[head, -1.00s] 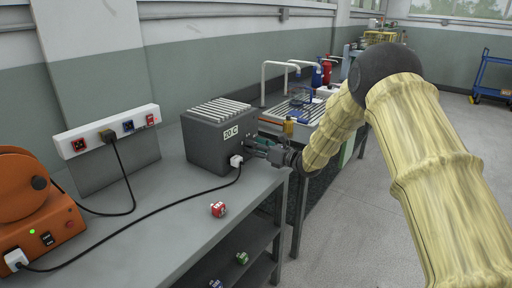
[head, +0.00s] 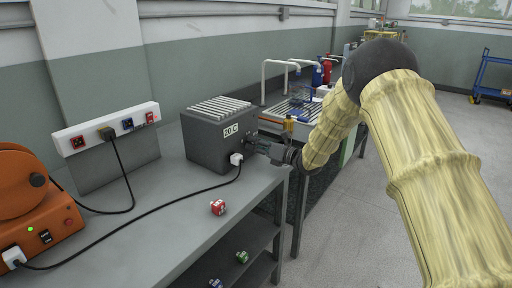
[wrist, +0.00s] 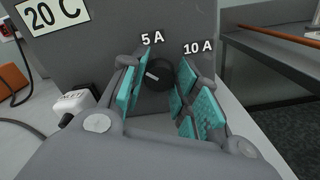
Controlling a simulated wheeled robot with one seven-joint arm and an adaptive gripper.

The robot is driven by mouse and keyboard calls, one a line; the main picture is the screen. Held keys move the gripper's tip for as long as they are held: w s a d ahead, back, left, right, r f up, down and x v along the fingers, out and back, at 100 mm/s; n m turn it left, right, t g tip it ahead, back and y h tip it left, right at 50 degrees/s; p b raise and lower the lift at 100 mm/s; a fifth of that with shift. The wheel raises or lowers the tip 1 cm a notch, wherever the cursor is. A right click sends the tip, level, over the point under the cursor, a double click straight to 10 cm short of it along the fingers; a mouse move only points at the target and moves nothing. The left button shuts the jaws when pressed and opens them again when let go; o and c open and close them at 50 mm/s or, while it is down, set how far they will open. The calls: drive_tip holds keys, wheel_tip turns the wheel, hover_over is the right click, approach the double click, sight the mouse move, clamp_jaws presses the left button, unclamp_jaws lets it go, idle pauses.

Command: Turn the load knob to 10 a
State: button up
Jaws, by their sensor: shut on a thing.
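The load knob (wrist: 158,74) is a small black round knob with a white pointer mark, on the side of a dark grey box (head: 207,148). In the wrist view, a "5 A" label (wrist: 152,38) is above it and a "10 A" label (wrist: 198,47) is above right. The white mark lies on the knob's left part, slanting, and is not at the 10 A label. My gripper (wrist: 160,95) has its teal pads on both sides of the knob and is shut on it. In the head view my gripper (head: 262,148) is against the box's right side and hides the knob.
A white plug (head: 236,159) with a black cable is in the box near my gripper. A red block (head: 218,207) sits on the grey bench (head: 160,232). An orange machine (head: 35,215) and a socket strip (head: 105,128) are at left. A sink table stands behind.

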drive_tip(key=m, duration=0.5)
drive_tip(key=shift+b, duration=0.35)
drive_tip(key=m+p, duration=0.1)
drive_tip(key=m, duration=0.5)
drive_tip(key=m+p, duration=0.2)
drive_tip(key=m, duration=0.3)
drive_tip(key=shift+d, duration=0.1)
drive_tip(key=m+p, duration=0.1)
drive_tip(key=m, duration=0.4)
drive_tip(key=shift+f+p, duration=0.1)
drive_tip(key=shift+p, duration=0.3)
drive_tip(key=shift+m, duration=0.3)
drive_tip(key=o, duration=1)
